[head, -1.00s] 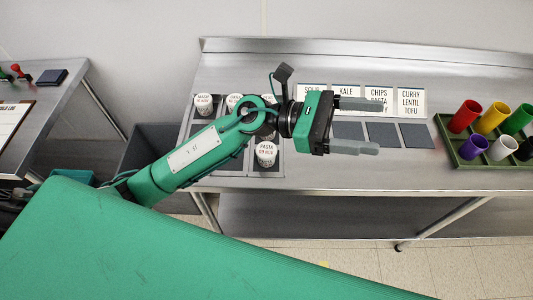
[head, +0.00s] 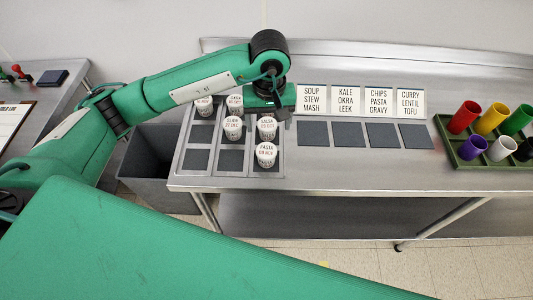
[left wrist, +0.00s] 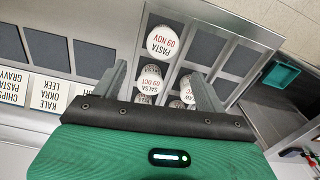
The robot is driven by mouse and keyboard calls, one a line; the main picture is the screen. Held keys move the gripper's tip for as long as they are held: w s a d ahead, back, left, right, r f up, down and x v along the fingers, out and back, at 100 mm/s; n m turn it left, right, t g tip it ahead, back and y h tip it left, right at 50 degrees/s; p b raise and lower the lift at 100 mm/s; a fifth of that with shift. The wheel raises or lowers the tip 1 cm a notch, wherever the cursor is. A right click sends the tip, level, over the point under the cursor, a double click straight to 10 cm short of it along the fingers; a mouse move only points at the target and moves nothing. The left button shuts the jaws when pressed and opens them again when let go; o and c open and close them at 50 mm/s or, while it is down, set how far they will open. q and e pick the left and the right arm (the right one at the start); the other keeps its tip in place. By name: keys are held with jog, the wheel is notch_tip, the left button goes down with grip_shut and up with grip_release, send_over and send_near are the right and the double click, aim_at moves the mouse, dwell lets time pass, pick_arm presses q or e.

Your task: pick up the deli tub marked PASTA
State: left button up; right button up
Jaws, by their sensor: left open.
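The deli tub marked PASTA (head: 267,154) is a white round tub upright in the nearest right compartment of the divided grey rack (head: 198,188). Its lid reads PASTA 09 NOV in the left wrist view (left wrist: 165,42). My left gripper (head: 266,113) points down over the back right of the rack, behind the PASTA tub and apart from it. Its jaws are open. In the left wrist view the fingertips (left wrist: 158,75) stand either side of the tub marked SALSA (left wrist: 149,82), with PASTA beyond them; contact cannot be told. My right gripper is out of view.
Other tubs stand close by, including SALSA (head: 267,128) and another white tub (head: 233,127). Label cards (head: 345,101) and dark square mats (head: 351,134) lie right of the rack. A green crate of coloured cups (head: 462,160) is at far right. Front left compartments are empty.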

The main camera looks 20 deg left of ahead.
aim_at(267, 150)
pick_arm(q)
notch_tip(267, 150, down, 7)
jog(key=shift+f+p, duration=0.15)
jog(key=shift+p, duration=0.9)
jog(key=shift+s+f+p, duration=0.15)
jog(key=shift+f+p, duration=0.25)
jog(key=shift+p, duration=0.15)
jog(key=f+p, duration=0.1)
jog(key=f, duration=0.1)
jog(key=f+p, duration=0.1)
jog(key=f, duration=0.1)
jog(key=shift+s+a, duration=0.1)
jog(key=shift+a, duration=0.1)
jog(key=shift+f, duration=0.25)
jog(key=c, duration=1)
jog(key=shift+r, duration=0.1)
